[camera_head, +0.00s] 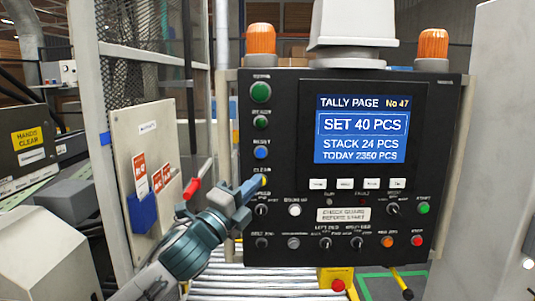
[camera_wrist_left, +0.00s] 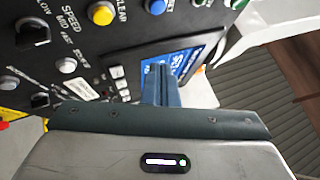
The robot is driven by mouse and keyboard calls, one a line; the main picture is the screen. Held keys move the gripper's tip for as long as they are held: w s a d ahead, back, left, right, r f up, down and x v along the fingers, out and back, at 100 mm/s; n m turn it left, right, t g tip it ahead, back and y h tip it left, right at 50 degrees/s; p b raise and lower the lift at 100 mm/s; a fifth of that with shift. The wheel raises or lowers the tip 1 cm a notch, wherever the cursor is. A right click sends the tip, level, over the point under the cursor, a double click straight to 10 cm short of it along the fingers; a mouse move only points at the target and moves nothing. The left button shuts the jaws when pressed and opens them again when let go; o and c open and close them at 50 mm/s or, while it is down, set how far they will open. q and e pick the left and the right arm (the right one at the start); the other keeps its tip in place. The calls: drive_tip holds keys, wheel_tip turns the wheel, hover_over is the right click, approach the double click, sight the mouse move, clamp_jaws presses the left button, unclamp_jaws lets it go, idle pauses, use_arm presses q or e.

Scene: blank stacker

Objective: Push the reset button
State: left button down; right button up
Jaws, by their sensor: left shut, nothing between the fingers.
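The black control panel (camera_head: 350,185) stands upright in front of me. Its reset button (camera_head: 261,152) is a round blue button in the left column, below two green buttons and above the yellow clear button (camera_head: 264,180). In the left wrist view a blue button (camera_wrist_left: 155,5) is at the top edge, partly cut off, with the yellow button (camera_wrist_left: 101,13) left of it. My left gripper (camera_head: 258,183) is shut and empty. Its tips are just below the reset button in the head view, overlapping the area by the yellow button; contact cannot be told. My right gripper is not in view.
The lit screen (camera_head: 360,129) is right of the button column. Knobs and more buttons, such as a white one (camera_head: 295,210), fill the lower panel. A grey guard post and mesh (camera_head: 150,100) stand at the left, with a red handle (camera_head: 192,188) nearby. Rollers (camera_head: 270,283) lie below.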

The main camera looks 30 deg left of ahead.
sight(261, 153)
use_arm(q)
drive_tip(key=r, duration=0.1)
drive_tip(key=s+d+r+m+h, duration=0.1)
drive_tip(key=r+m, duration=0.1)
drive_tip(key=shift+s+d+r+t+h, duration=0.25)
drive_tip(key=shift+s+t+h, duration=0.05)
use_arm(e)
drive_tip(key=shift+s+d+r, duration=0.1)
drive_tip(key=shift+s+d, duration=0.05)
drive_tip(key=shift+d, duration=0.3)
use_arm(q)
drive_tip(key=shift+w+a, duration=0.1)
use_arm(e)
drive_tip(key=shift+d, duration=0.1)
use_arm(q)
drive_tip(key=shift+w+a+p, duration=0.6)
drive_tip(key=shift+w+a, duration=0.15)
drive_tip(key=shift+w, duration=0.5)
drive_tip(key=shift+w+a+p, duration=0.6)
drive_tip(key=shift+w+a, duration=0.15)
drive_tip(key=shift+w, duration=0.45)
drive_tip(key=shift+w+a+p, duration=0.6)
drive_tip(key=shift+w+a, duration=0.15)
drive_tip(key=shift+w, duration=0.5)
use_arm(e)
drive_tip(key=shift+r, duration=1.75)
